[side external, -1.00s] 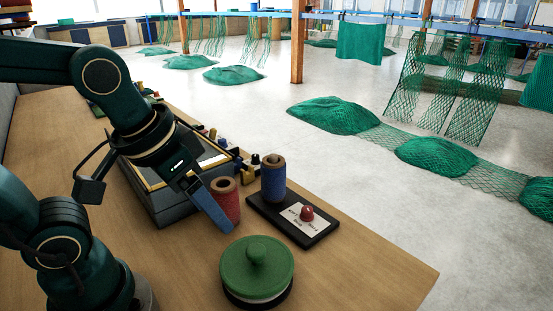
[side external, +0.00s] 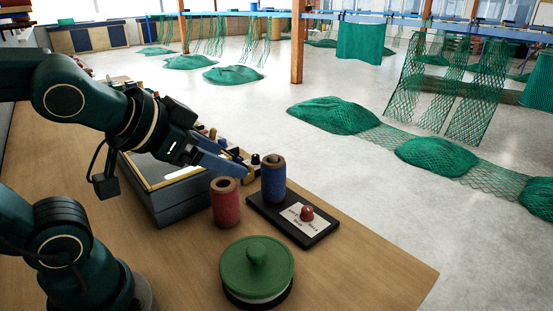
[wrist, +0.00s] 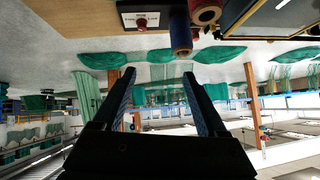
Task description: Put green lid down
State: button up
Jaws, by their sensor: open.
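The green lid (side external: 257,265) with a round knob sits level on a round dark and pale base at the front of the wooden bench. It is not visible in the wrist view. My gripper (side external: 238,166) is up and away from the lid, above the tray and behind the red spool. In the wrist view my gripper (wrist: 160,82) shows its two blue fingers spread apart with nothing between them.
A red spool (side external: 226,203) stands behind the lid. A dark tray (side external: 178,207) lies left of the spools. The bench's front right is bare.

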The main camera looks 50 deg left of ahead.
jog(key=w+r+m+t, duration=0.5)
jog(key=w+r, duration=0.2)
jog(key=w, duration=0.2)
jog(key=m+g+h, duration=0.8)
jog(key=m+h, duration=0.3)
jog(key=h, duration=0.1)
send_over(251, 246)
jog(key=w, duration=0.6)
notch_tip(251, 246, down, 13)
jog(key=s+a+f+g, duration=0.1)
jog(key=s+f, duration=0.1)
jog(key=s+a+f+g+h, duration=0.1)
jog(key=s+f+g, duration=0.1)
jog(key=s+a+f+g+h, duration=0.1)
jog(key=s+f, duration=0.1)
jog(key=f, duration=0.1)
jog(key=shift+s+g, duration=0.3)
jog(key=shift+s+f+n, duration=0.1)
jog(key=shift+f+n, duration=0.3)
jog(key=shift+f, duration=0.1)
jog(key=shift+x, duration=2.35)
